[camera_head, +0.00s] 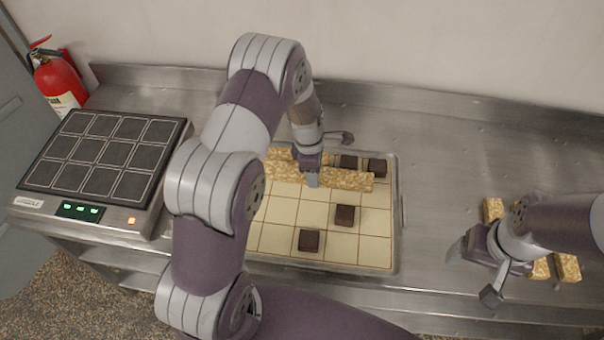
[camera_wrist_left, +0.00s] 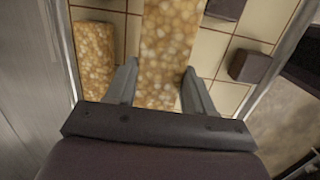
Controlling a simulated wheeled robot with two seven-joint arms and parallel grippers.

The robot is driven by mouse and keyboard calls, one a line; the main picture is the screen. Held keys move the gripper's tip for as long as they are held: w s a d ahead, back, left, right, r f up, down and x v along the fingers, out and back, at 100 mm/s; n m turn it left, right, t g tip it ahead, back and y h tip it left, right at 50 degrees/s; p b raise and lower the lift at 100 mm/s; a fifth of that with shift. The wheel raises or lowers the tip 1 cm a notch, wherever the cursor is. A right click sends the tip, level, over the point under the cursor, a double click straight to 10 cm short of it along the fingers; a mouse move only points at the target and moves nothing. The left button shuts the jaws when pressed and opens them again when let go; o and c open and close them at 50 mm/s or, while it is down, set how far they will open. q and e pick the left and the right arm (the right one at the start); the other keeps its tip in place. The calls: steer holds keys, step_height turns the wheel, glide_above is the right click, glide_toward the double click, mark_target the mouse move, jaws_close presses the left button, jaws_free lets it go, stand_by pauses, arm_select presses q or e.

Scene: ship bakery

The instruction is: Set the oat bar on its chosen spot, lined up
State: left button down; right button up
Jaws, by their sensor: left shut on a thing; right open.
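A long golden oat bar (camera_head: 345,180) is in my left gripper (camera_head: 313,180), above or on the gridded cream tray (camera_head: 399,235); I cannot tell if it touches. In the left wrist view the held oat bar (camera_wrist_left: 168,45) runs between the two fingers of my left gripper (camera_wrist_left: 160,90). A second oat bar (camera_wrist_left: 95,65) lies on the tray beside it, roughly parallel. In the head view my arm and the held bar partly hide that second bar (camera_head: 276,153). My right gripper (camera_head: 472,274) is open at the right, by several more oat bars (camera_head: 567,267).
Dark brown squares sit on the tray: two nearer ones (camera_head: 345,215) (camera_head: 308,240) and two at the back (camera_head: 348,162) (camera_head: 377,168). A scale-like unit with a black gridded top (camera_head: 100,155) stands left.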

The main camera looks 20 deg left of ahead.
mark_target(302, 187)
arm_select(q)
steer(key=a+f, duration=0.1)
steer(key=a, duration=0.1)
steer(key=a+f, duration=0.2)
steer(key=shift+w+f+p, duration=0.2)
steer(key=shift+w+p, duration=0.15)
steer(key=shift+w, duration=0.05)
steer(key=f, duration=0.1)
steer(key=f+p, duration=0.1)
steer(key=shift+s+d+f, duration=0.1)
steer(key=shift+s+f, duration=0.1)
steer(key=shift+f, duration=0.1)
steer(key=shift+s+f, duration=0.1)
steer(key=shift+f, duration=0.25)
arm_select(e)
steer(key=shift+w+r, duration=0.5)
steer(key=shift+r, duration=0.4)
arm_select(q)
steer(key=shift+c, duration=2)
jaws_free()
steer(key=shift+f, duration=0.1)
steer(key=shift+o, duration=0.3)
arm_select(e)
steer(key=shift+w, duration=0.15)
